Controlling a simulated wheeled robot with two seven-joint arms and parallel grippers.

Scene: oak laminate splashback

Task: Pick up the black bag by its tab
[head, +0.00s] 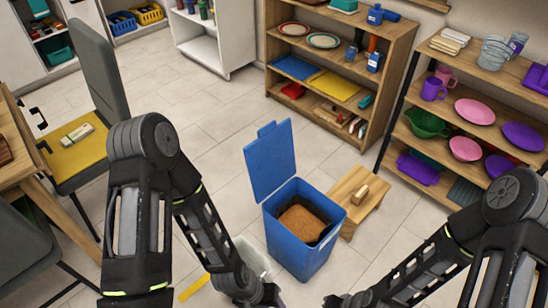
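A blue bin (298,250) stands on the floor with its lid (270,160) swung up. Inside it is a brown mass (303,221) with a dark edge, perhaps the black bag's lining (326,232); no tab can be made out. My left gripper (272,297) is at the bottom edge of the head view, in front of the bin and partly cut off. My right gripper (335,300) is at the bottom edge, a little to the right and also cut off. Neither gripper's fingers show clearly, and nothing is seen held.
Shelves (335,50) stand behind, with a rack of dishes (470,110) at right. A chair (80,140) is at left.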

